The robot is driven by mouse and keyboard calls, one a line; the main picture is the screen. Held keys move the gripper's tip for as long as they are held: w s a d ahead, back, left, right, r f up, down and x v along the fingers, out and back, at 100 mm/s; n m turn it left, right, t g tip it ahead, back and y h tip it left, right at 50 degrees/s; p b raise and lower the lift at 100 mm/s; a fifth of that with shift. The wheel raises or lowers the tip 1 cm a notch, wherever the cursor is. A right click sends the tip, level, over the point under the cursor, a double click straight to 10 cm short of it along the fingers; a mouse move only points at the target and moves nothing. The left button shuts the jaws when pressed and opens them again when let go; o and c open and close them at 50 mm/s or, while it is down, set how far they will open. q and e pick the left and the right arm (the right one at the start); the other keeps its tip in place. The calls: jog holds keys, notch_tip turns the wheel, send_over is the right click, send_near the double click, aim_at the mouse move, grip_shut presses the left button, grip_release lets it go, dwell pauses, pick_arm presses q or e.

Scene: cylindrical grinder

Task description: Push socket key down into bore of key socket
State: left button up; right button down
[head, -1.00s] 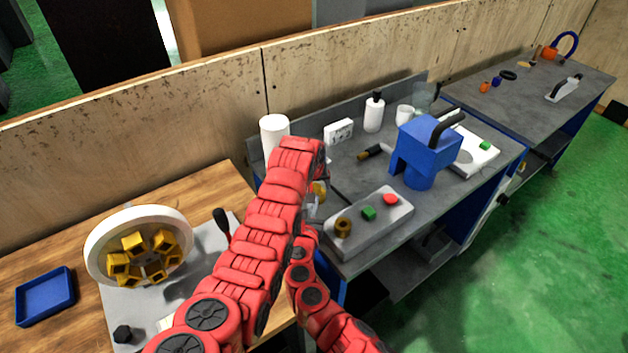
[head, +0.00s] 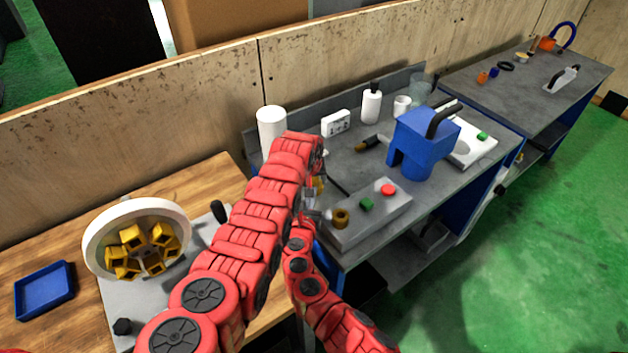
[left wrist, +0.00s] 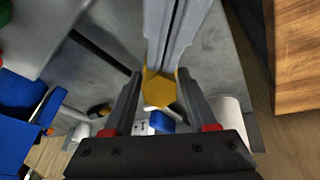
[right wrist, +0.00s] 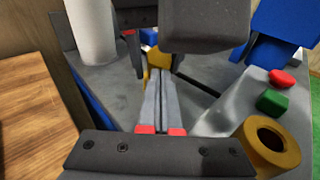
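The socket key (left wrist: 158,90) shows as a yellow hexagonal piece between my left fingertips. A bit of it shows in the head view (head: 319,184) beside my left gripper (head: 312,190), mostly hidden by the red arm. My left gripper (left wrist: 159,78) is shut on it, one finger on each side. My right gripper (right wrist: 159,72) has its fingers almost together, tips right at the yellow piece (right wrist: 158,57); whether they touch it is unclear. The key socket (right wrist: 272,146), a brass ring with an open bore, stands on the grey button block, also in the head view (head: 341,218), apart from the key.
The grey block (head: 366,222) carries a green button (head: 366,204) and a red one (head: 388,189). A white cylinder (head: 272,128) stands behind my left arm. A blue machine (head: 425,143) is to the right. A wheel with yellow blocks (head: 180,215) and blue tray (head: 44,290) are left.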

pick_arm(q)
grip_shut()
pick_arm(e)
jog(key=shift+r, duration=0.6)
jog(key=shift+s, duration=0.1)
jog(key=v, duration=1.1)
jog(key=shift+s, duration=0.4)
jog(key=shift+a, duration=0.1)
